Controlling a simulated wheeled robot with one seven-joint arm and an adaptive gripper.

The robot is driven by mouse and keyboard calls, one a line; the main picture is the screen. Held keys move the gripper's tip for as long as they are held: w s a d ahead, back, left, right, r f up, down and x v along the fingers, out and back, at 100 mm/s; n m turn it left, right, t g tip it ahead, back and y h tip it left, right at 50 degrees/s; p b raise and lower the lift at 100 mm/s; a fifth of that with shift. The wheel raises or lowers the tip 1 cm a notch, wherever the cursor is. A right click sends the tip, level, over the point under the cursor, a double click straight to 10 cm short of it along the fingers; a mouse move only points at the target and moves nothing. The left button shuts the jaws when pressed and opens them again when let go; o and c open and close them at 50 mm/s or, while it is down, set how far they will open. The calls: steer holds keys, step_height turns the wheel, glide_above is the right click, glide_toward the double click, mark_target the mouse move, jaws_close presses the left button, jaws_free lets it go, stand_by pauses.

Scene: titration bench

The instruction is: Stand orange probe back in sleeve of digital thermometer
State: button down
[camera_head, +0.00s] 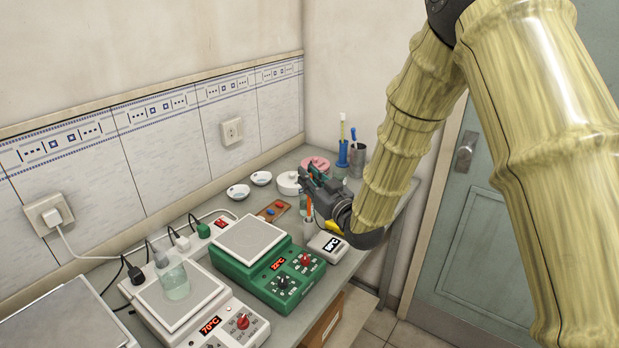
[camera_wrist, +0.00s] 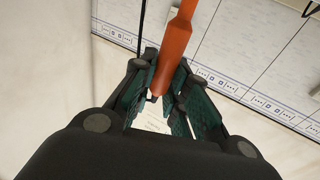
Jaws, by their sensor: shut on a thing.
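My gripper (camera_head: 316,187) is above the far right part of the bench, shut on the orange probe (camera_head: 309,204). In the wrist view the probe (camera_wrist: 175,50) lies between the green-padded fingers of my gripper (camera_wrist: 158,92), with its thick orange handle reaching away from the palm. In the head view the probe hangs roughly upright, partly hidden by the fingers. The digital thermometer (camera_head: 325,245) is a small white box with a dark display, below my gripper. A grey upright sleeve (camera_head: 308,231) stands at its left, under the probe. I cannot tell whether the probe's lower end is inside it.
A green hotplate (camera_head: 267,287) stands left of the thermometer. A white hotplate (camera_head: 228,310) with a glass beaker (camera_head: 173,277) is further left. White bowls (camera_head: 261,178), a white round pot (camera_head: 288,184) and a blue stand with a tube (camera_head: 342,155) are behind. Cables run along the wall.

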steer(key=shift+f, duration=0.1)
stand_by(0.3)
steer(key=shift+f+b, duration=0.9)
steer(key=shift+f, duration=0.25)
steer(key=shift+f+b, duration=1.45)
steer(key=shift+f, duration=0.55)
steer(key=c, duration=1.3)
jaws_free()
steer(key=v, duration=1.2)
steer(key=shift+s, duration=0.1)
